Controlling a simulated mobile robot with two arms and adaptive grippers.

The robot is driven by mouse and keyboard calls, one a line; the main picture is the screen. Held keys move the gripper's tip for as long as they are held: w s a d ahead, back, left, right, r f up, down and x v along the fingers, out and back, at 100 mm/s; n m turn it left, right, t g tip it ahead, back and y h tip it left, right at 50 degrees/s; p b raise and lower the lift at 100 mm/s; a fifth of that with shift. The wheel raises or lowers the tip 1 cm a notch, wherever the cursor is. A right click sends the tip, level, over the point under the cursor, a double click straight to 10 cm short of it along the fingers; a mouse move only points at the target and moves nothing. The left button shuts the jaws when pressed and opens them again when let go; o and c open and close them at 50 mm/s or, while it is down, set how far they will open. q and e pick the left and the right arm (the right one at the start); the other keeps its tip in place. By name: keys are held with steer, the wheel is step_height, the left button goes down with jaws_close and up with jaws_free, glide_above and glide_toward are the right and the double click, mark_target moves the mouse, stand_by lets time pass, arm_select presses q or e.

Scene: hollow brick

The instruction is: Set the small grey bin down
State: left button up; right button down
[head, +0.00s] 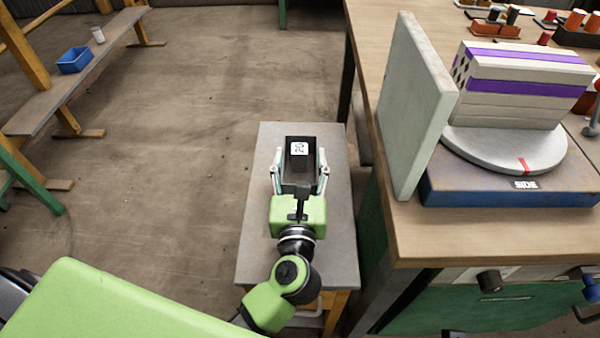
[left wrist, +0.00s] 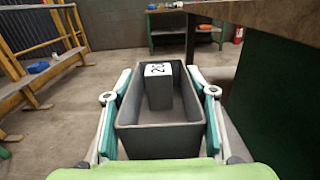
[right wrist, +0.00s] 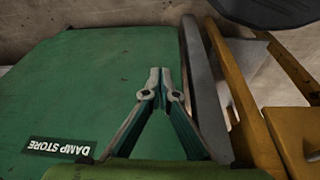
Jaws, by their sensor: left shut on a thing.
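The small grey bin (head: 297,188) is in my left gripper (head: 300,178), above the low grey-topped table (head: 268,255). In the left wrist view the bin (left wrist: 160,142) is upright, with a teal-lined finger along each side wall. A dark block (left wrist: 159,93) with a white label reading 20 stands inside at the far end. I cannot tell whether the bin's base touches the tabletop. My right gripper (right wrist: 162,78) shows only in the right wrist view, with its fingertips together and nothing between them, in front of a green panel.
A wooden workbench (head: 430,236) stands to the right, bearing an upright pale slab (head: 412,105) and a turntable (head: 500,150) with stacked bricks. A DAMP STORE label (right wrist: 58,147) is on the green panel. A bench with a blue bin (head: 74,60) is far left. Floor between is clear.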

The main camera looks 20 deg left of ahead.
mark_target(300, 169)
arm_select(q)
step_height(300, 169, down, 3)
steer(key=shift+f+b, duration=0.1)
steer(key=shift+b, duration=0.6)
steer(key=shift+f, duration=0.15)
arm_select(e)
steer(key=shift+s+r, duration=0.25)
steer(key=shift+r, duration=0.15)
arm_select(q)
steer(key=shift+f, duration=0.1)
steer(key=o, duration=1.1)
steer(key=shift+f, duration=0.1)
arm_select(e)
steer(key=shift+f, duration=0.1)
arm_select(q)
steer(key=shift+s, duration=0.25)
steer(key=v, duration=1.1)
steer(key=shift+s+d, duration=0.15)
steer(key=shift+s, duration=0.05)
arm_select(e)
steer(key=shift+f, duration=0.1)
